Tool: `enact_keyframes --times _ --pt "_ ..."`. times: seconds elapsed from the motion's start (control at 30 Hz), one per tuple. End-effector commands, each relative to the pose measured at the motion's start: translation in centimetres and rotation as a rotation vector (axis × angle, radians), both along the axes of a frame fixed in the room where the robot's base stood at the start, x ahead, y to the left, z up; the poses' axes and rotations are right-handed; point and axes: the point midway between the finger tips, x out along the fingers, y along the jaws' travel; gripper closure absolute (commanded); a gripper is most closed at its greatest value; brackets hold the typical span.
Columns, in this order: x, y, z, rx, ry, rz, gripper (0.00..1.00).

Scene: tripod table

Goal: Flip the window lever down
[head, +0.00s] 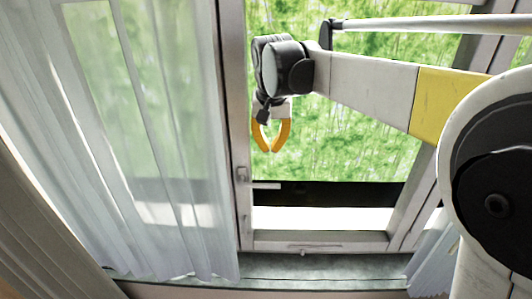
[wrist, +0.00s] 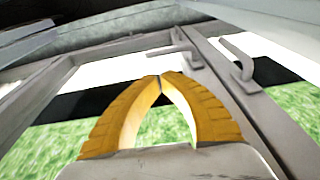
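The window lever (head: 266,185) sits on the left part of the window frame, low down. It points sideways to the right from its mount in the head view. In the wrist view a lever (wrist: 170,51) points left from the frame, just beyond the fingertips. A second handle-like piece (wrist: 238,56) shows to its right. My gripper (head: 272,150) hangs with its orange fingers pointing down, above the lever in the head view. Its fingertips (wrist: 160,79) meet with nothing between them. Their exact distance from the lever cannot be told.
A sheer white curtain (head: 150,130) hangs left of the lever. A dark sill (head: 290,270) runs below the window frame (head: 320,240). Another curtain (head: 428,255) hangs at lower right. My arm crosses the upper right.

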Motion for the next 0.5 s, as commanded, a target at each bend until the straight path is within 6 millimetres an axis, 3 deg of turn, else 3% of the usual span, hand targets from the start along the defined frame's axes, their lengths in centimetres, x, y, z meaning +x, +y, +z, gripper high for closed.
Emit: enact_keyframes --times 0.37,0.5 --pt "0.1 0.1 -0.2 0.000 0.001 0.000 1.00" --pt "0.4 0.1 -1.3 0.000 0.001 0.000 1.00"
